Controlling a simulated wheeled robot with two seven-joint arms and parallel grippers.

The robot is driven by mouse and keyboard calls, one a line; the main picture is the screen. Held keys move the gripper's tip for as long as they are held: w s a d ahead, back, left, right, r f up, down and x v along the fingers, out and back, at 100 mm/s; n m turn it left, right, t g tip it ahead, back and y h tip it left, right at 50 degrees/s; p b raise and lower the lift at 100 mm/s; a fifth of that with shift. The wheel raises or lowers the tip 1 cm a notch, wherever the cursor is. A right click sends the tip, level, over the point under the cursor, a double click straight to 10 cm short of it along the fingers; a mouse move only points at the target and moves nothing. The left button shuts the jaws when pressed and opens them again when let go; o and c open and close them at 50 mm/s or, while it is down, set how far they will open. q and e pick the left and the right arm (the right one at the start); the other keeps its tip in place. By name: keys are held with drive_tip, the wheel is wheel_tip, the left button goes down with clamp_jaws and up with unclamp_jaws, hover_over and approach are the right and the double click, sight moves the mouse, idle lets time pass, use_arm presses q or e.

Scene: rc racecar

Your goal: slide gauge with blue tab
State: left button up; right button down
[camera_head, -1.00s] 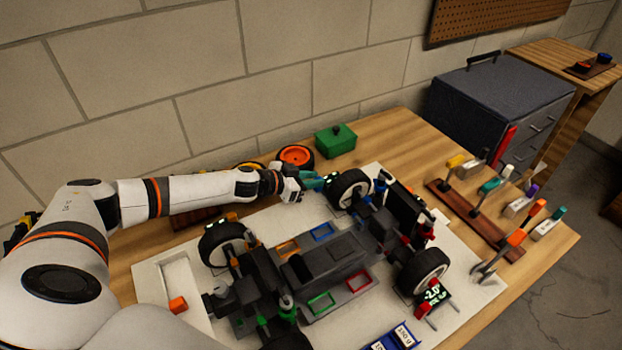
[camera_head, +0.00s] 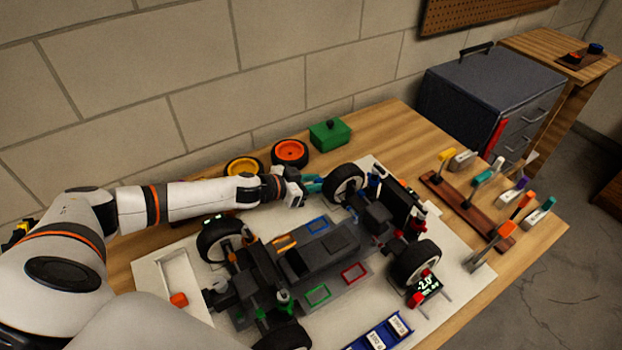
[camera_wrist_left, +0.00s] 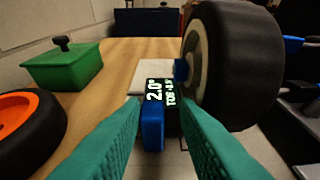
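The gauge (camera_wrist_left: 158,92) has a dark display reading 2.0° with a TOE line, and a blue tab (camera_wrist_left: 152,130) on its near end. It sits by the racecar's far wheel (camera_wrist_left: 240,65), which also shows in the head view (camera_head: 345,184). My left gripper (camera_head: 314,186) reaches in low beside that wheel. In the left wrist view its teal fingers (camera_wrist_left: 158,100) stand on either side of the blue tab. The left finger is close to the tab, and a gap shows on the right. In the head view the gripper mostly hides this gauge. My right gripper is out of view.
A green box (camera_head: 330,136) and an orange-rimmed wheel (camera_head: 290,153) stand behind my left gripper. Another gauge with a red tab (camera_head: 416,299) reads -2.0° by the near right wheel (camera_head: 415,262). A tool rack (camera_head: 462,205) stands at the right.

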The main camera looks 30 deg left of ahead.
use_arm(q)
drive_tip(key=shift+o, duration=0.8)
drive_tip(key=shift+a, duration=0.1)
drive_tip(key=shift+s+a, duration=0.1)
drive_tip(key=shift+s, duration=0.1)
drive_tip(key=b+v, duration=0.1)
drive_tip(key=v, duration=0.9)
drive_tip(key=shift+s, duration=0.1)
drive_tip(key=shift+s+a+r, duration=0.25)
drive_tip(key=shift+s+r, duration=0.15)
drive_tip(key=shift+s, duration=0.15)
